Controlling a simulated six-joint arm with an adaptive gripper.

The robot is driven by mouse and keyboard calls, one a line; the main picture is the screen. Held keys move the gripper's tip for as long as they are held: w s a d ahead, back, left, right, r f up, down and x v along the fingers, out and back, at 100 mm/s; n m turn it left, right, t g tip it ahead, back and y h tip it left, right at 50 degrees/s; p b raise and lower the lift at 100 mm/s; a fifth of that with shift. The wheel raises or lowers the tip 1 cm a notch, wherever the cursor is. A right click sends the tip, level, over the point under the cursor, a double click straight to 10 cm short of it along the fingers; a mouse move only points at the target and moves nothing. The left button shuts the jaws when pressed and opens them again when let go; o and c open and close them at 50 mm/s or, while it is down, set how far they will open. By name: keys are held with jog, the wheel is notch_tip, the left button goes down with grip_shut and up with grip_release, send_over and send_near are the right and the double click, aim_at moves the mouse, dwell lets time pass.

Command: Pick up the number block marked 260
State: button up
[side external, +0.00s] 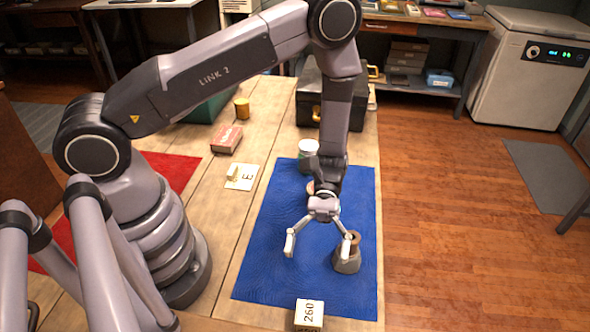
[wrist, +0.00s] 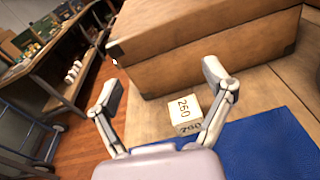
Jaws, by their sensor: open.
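The number block marked 260 (side external: 309,314) is a pale cube at the near edge of the blue mat in the side view. In the wrist view the block (wrist: 184,113) shows 260 on its top and on one side, and it sits on the wooden table beside the blue mat. My gripper (side external: 318,246) is open and empty above the mat, up the picture from the block and apart from it. In the wrist view my gripper (wrist: 163,88) has its fingers spread wide, with the block nearer the right finger.
A grey and brown object (side external: 347,258) stands on the blue mat (side external: 275,270) by the right finger. A large wooden case (wrist: 205,45) stands behind the block in the wrist view.

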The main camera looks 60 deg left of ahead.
jog(key=n+h, duration=0.2)
send_over(309, 312)
jog(key=v, duration=0.3)
notch_tip(309, 312, down, 4)
notch_tip(309, 312, down, 7)
jog(key=shift+f, duration=0.2)
jog(key=shift+x, duration=1.1)
jog(key=shift+s+d+f, duration=0.1)
jog(key=shift+s+d, duration=0.15)
jog(key=shift+d, duration=0.1)
jog(key=c, duration=1.2)
jog(key=shift+r, duration=0.2)
jog(key=shift+c, duration=0.2)
